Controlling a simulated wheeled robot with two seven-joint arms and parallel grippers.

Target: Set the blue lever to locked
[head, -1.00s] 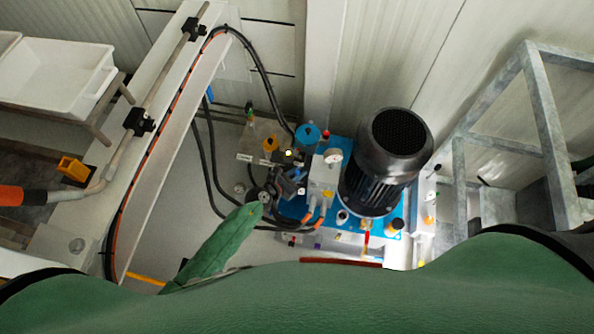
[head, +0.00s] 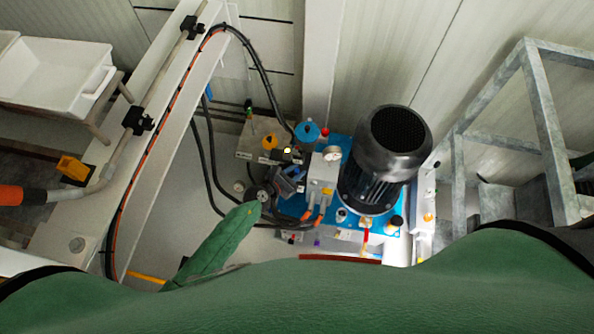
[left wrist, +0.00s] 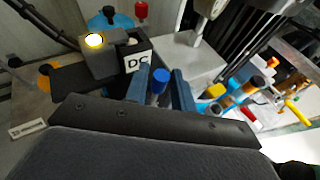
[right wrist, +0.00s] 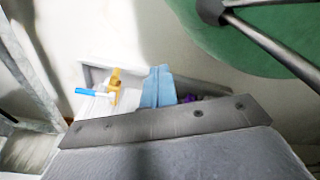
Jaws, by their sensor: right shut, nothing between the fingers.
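A blue-topped, upright handle (left wrist: 160,82) stands between the fingertips of my left gripper (left wrist: 162,92) in the left wrist view; I take it for the blue lever. The fingers are apart, one on each side, and I cannot tell whether either touches it. In the head view my left gripper (head: 288,184) is over the pump unit, left of the black motor, and the handle cannot be made out there. In the right wrist view my right gripper (right wrist: 158,88) is shut and empty. Beyond it is another blue handle (right wrist: 92,92) beside an orange-yellow fitting (right wrist: 114,86).
The black motor (head: 388,155) stands on the blue base (head: 340,146). Yellow (left wrist: 216,90) and red (left wrist: 250,115) parts lie right of the handle. A box marked "DC" (left wrist: 137,62) is behind it. Black hoses (head: 262,75) run left; a grey metal frame (head: 545,115) is right.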

